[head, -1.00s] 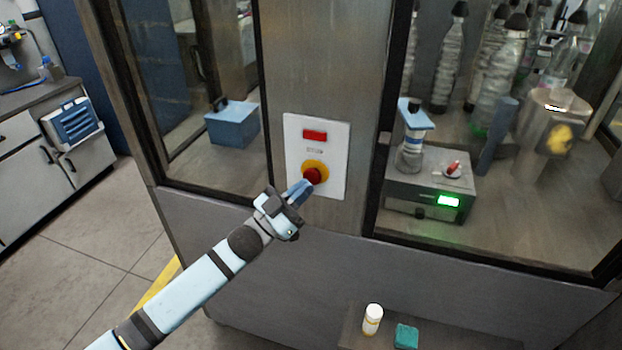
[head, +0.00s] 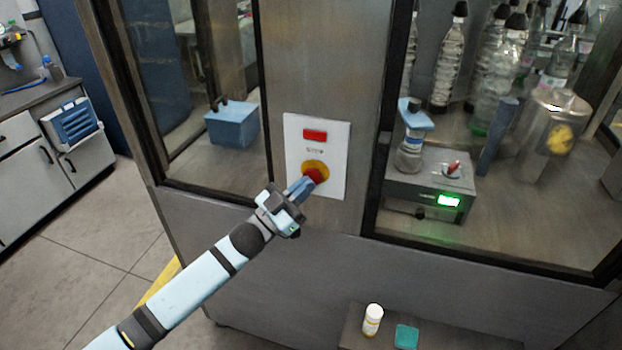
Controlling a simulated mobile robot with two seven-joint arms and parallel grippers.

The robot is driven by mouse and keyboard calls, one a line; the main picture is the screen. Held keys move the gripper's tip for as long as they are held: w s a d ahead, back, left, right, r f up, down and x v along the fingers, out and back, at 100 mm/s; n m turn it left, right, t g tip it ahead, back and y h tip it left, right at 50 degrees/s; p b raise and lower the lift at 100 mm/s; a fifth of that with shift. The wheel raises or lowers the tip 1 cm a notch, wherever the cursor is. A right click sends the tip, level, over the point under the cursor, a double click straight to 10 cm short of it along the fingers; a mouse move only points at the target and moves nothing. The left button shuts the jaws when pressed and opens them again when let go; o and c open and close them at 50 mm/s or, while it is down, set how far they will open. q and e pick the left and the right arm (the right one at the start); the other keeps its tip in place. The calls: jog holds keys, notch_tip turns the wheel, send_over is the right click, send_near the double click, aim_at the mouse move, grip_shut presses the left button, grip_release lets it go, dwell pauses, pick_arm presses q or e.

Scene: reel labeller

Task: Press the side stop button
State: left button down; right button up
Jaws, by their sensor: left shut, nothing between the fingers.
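The stop button is a red knob (head: 314,174) on a yellow round base (head: 317,166). It sits on a white panel (head: 335,178) on the machine's metal post, below a red rectangular label (head: 315,136). My left gripper (head: 304,187) is shut and empty. Its fingertips are at the lower left of the red knob and overlap its edge in the head view. They seem to touch it, but I cannot tell whether the knob is pushed in. My right gripper is not in view.
Glass panes with dark frames (head: 377,190) flank the post. Behind the right pane are a grey device with a green display (head: 449,200) and several bottles. A low shelf holds a white bottle (head: 373,319) and a teal block (head: 406,336).

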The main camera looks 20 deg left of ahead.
pick_arm(q)
jog(key=shift+w, duration=0.45)
dwell(0.3)
jog(key=shift+s, duration=0.9)
jog(key=s+p, duration=0.2)
jog(key=s, duration=0.3)
jog(key=shift+a, duration=0.1)
dwell(0.8)
